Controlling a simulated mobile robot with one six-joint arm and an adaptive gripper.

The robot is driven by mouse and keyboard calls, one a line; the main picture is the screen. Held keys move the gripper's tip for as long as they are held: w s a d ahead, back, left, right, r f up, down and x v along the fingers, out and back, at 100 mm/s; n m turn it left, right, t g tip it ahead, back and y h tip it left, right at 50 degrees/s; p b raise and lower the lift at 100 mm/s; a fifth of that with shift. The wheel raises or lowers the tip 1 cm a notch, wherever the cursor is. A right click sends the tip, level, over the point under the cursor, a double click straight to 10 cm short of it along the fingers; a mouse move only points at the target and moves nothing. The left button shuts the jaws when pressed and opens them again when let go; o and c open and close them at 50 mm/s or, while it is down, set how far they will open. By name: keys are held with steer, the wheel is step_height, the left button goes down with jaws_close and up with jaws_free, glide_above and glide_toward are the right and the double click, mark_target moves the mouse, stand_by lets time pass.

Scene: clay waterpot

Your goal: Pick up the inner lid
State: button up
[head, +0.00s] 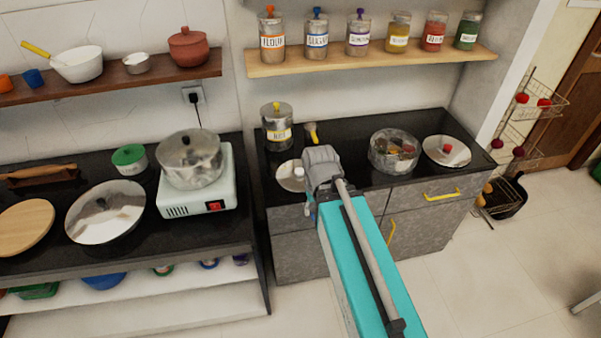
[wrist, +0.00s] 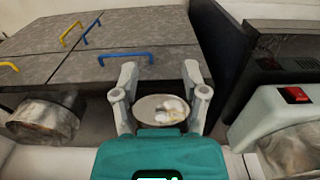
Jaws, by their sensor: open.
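A small round silver lid (head: 288,178) lies flat on the black counter, just left of my gripper (head: 318,172) in the head view. Its right side is partly hidden by the gripper. I take it as the inner lid. In the wrist view the round lid (wrist: 148,104) shows between the two fingers of my gripper (wrist: 160,72), with a pale, blurred middle. The fingers are spread and hold nothing. I cannot tell how high they are above the lid or whether they touch it.
A labelled steel canister (head: 278,128) stands behind the lid. A stove with a lidded pot (head: 191,160) is to the left across a gap. A round spice container (head: 393,153) and a larger lid with a red knob (head: 447,150) lie to the right. A shelf of jars (head: 370,62) hangs above.

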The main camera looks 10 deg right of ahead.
steer(key=shift+o, duration=0.3)
steer(key=o, duration=0.4)
steer(key=shift+w, duration=0.15)
steer(key=shift+w+m, duration=0.25)
steer(key=shift+m, duration=0.05)
steer(key=m, duration=2.4)
glide_above(299, 171)
steer(key=shift+r, duration=0.1)
steer(key=shift+s, duration=0.1)
step_height(299, 171, down, 9)
steer(key=b, duration=0.8)
steer(key=shift+r, duration=0.15)
